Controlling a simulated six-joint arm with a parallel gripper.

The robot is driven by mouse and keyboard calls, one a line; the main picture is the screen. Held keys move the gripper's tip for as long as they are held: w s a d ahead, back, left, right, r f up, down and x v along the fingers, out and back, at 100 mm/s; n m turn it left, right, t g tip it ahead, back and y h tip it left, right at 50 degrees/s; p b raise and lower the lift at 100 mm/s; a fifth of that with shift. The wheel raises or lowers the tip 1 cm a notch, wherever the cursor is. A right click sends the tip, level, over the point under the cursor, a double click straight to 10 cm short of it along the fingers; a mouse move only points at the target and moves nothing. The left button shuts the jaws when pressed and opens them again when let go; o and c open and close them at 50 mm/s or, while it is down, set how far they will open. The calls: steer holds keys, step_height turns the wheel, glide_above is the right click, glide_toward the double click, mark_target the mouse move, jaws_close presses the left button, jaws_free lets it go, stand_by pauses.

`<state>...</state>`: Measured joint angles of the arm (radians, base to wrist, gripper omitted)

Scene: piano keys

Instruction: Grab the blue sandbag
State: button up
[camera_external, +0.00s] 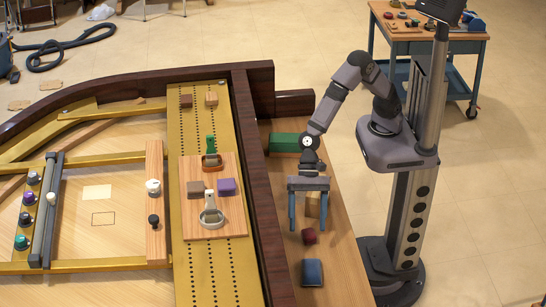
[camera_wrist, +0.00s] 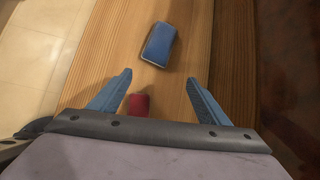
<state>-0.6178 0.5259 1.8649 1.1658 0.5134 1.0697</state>
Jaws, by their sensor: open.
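The blue sandbag (camera_external: 312,272) lies flat on the wooden ledge near the bottom of the external view. In the wrist view it (camera_wrist: 158,44) is a blue block at the top centre, slightly tilted, beyond the fingertips. My gripper (camera_external: 307,225) points down over the ledge, farther up the picture than the sandbag. Its two blue fingers are spread wide and hold nothing. In the wrist view my gripper (camera_wrist: 160,78) has the sandbag ahead of the gap between its fingertips, apart from both.
A small red block (camera_external: 309,236) lies on the ledge close to the fingers; it also shows in the wrist view (camera_wrist: 139,104). A tan block (camera_external: 313,204) and a green block (camera_external: 285,143) are farther up the ledge. A dark wooden rim (camera_external: 259,180) runs along the ledge's left side.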

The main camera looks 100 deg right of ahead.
mark_target(312, 261)
steer(key=a+f+m, duration=0.1)
steer(key=a, duration=0.1)
steer(key=a+f+m+b, duration=0.1)
steer(key=a, duration=0.1)
steer(key=a+f+m+y, duration=0.1)
steer(key=a, duration=0.2)
steer(key=shift+s+a, duration=0.1)
steer(key=shift+s, duration=0.25)
steer(key=shift+w+x, duration=0.2)
steer(key=shift+x, duration=3.35)
steer(key=c, duration=1.4)
steer(key=shift+r, duration=0.1)
steer(key=shift+c, duration=0.2)
step_height(312, 261, up, 10)
steer(key=p, duration=0.3)
